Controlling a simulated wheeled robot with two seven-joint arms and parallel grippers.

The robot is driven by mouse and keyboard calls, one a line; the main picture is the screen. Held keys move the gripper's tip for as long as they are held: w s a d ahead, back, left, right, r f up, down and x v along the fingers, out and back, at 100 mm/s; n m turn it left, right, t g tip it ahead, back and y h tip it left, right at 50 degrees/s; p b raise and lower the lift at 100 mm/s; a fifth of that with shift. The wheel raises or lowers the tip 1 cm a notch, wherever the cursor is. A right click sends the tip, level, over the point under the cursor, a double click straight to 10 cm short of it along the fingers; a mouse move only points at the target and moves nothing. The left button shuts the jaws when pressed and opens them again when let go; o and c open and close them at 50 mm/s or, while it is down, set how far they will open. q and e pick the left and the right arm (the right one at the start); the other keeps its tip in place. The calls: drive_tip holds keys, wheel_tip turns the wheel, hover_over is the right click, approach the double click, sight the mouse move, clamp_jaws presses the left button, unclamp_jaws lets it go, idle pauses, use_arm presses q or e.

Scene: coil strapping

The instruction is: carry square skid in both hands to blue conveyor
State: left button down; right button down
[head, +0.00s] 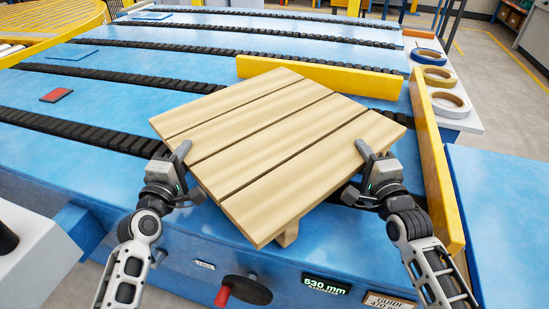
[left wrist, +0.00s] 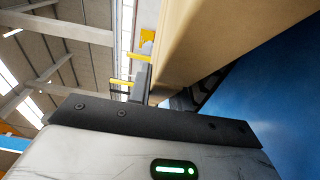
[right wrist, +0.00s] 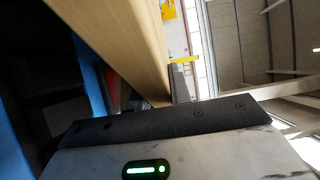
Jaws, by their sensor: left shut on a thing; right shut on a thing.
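The square skid (head: 270,140) is a pale wooden slatted platform, turned at an angle over the front of the blue conveyor (head: 120,105). My left gripper (head: 180,165) is shut on its left edge, and my right gripper (head: 368,158) is shut on its right edge. The skid's wood also shows close up in the left wrist view (left wrist: 205,40) and in the right wrist view (right wrist: 125,45). A foot shows under its near corner. I cannot tell whether its underside touches the conveyor.
Yellow guide rails stand behind (head: 320,75) and to the right (head: 435,160) of the skid. Tape-like rings (head: 440,77) lie on a side table at the right.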

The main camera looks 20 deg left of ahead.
use_arm(q)
drive_tip(key=shift+a+f, duration=0.1)
drive_tip(key=shift+a, duration=0.05)
drive_tip(key=c, duration=1.4)
unclamp_jaws()
drive_tip(key=shift+f, duration=0.1)
use_arm(e)
drive_tip(key=c, duration=1.4)
unclamp_jaws()
drive_tip(key=shift+d+f, duration=0.1)
drive_tip(key=shift+f, duration=0.05)
use_arm(q)
drive_tip(key=shift+o, duration=0.6)
drive_tip(key=shift+s, duration=0.1)
use_arm(e)
drive_tip(key=shift+o, duration=0.6)
use_arm(q)
drive_tip(key=s, duration=0.3)
drive_tip(key=s+d, duration=0.1)
drive_tip(key=s, duration=0.7)
drive_tip(key=shift+d+f, duration=0.15)
drive_tip(key=shift+d, duration=0.1)
use_arm(e)
drive_tip(key=shift+s, duration=0.2)
use_arm(q)
drive_tip(key=shift+s, duration=0.45)
use_arm(e)
drive_tip(key=v, duration=1.1)
drive_tip(key=shift+s+d, duration=0.2)
drive_tip(key=shift+s, duration=0.15)
